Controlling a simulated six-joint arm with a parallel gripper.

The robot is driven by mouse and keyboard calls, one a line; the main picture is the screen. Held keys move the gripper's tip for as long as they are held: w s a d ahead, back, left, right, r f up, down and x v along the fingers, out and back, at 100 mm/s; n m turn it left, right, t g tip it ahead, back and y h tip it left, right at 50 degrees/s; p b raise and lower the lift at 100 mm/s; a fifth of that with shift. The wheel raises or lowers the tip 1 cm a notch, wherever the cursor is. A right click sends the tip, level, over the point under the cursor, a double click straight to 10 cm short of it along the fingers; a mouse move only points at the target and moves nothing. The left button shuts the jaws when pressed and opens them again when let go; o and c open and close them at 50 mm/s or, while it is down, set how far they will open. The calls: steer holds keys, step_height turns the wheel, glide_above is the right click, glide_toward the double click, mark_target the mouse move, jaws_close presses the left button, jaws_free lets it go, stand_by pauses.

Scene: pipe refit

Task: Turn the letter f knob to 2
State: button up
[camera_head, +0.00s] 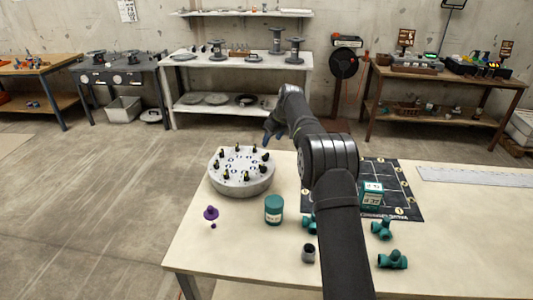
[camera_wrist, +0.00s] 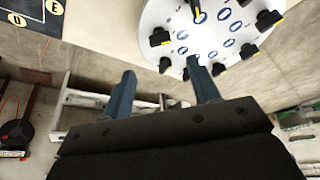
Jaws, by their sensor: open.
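A round white disc (camera_head: 243,188) stands on the table, left of my arm. A ring of black knobs with yellow marks (camera_head: 264,156) runs around its top, with blue circles further in. The disc (camera_wrist: 163,14) also shows at the top of the wrist view, where several knobs (camera_wrist: 160,37) sit along its edge. The letters are too small to read, so I cannot tell which knob is f. My gripper (camera_wrist: 161,65) is open with nothing between its blue fingers; one fingertip appears close to the disc's edge knobs. In the head view my gripper (camera_head: 271,130) is at the disc's far right side.
A purple piece (camera_head: 211,213), a teal jar (camera_head: 274,210), a grey ring (camera_head: 308,253) and teal pipe fittings (camera_head: 392,260) lie nearer the front. A dark mat (camera_head: 405,206) with a teal box (camera_head: 372,194) lies right of my arm.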

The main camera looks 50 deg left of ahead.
mark_target(266, 154)
steer(key=x, duration=0.9)
steer(key=shift+f, duration=0.1)
steer(key=c, duration=1)
